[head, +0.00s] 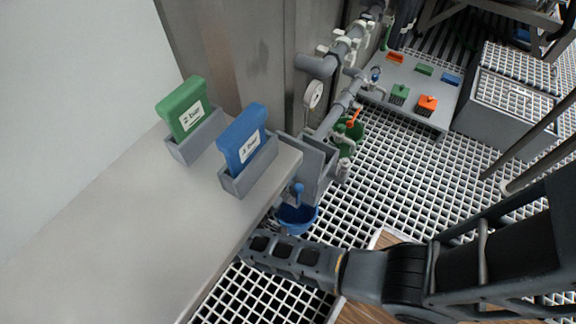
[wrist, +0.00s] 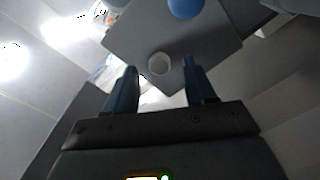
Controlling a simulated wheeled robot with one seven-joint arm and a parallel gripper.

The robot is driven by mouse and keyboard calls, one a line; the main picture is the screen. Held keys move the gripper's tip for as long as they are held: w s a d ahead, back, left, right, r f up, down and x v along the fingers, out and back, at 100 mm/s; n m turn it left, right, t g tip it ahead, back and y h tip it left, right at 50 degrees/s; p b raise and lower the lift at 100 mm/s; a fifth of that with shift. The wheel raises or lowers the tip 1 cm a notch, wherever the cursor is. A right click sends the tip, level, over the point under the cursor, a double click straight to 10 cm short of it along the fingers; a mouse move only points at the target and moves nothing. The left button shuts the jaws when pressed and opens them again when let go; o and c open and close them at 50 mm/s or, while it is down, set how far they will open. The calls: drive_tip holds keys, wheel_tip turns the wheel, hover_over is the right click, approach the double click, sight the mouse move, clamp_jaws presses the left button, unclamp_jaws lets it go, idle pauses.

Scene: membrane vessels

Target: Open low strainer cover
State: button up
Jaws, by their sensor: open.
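My gripper (wrist: 160,68) is open, with two dark blue fingers apart and nothing between them. A grey plate (wrist: 215,45) lies beyond the fingertips in the wrist view. It bears a small pale round piece (wrist: 159,64) in line with the gap and a blue rounded knob (wrist: 186,7) at the top edge. I cannot tell whether this plate is the low strainer cover. In the head view my arm reaches low beside the counter, and its fingers are not clearly visible. A blue bowl-like part (head: 297,217) with a blue handle (head: 297,190) is just beyond the arm's end.
A pale counter (head: 110,235) stands close on the left, bearing a green "2 bar" block (head: 184,108) and a blue block (head: 243,138) in grey holders. Grey pipes with a gauge (head: 313,94) run behind. A low table (head: 420,84) stands farther back. Grating floor (head: 390,160) is open at centre.

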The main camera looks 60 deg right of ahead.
drive_tip(key=a, duration=0.6)
drive_tip(key=shift+r, duration=0.15)
drive_tip(key=shift+s, duration=0.15)
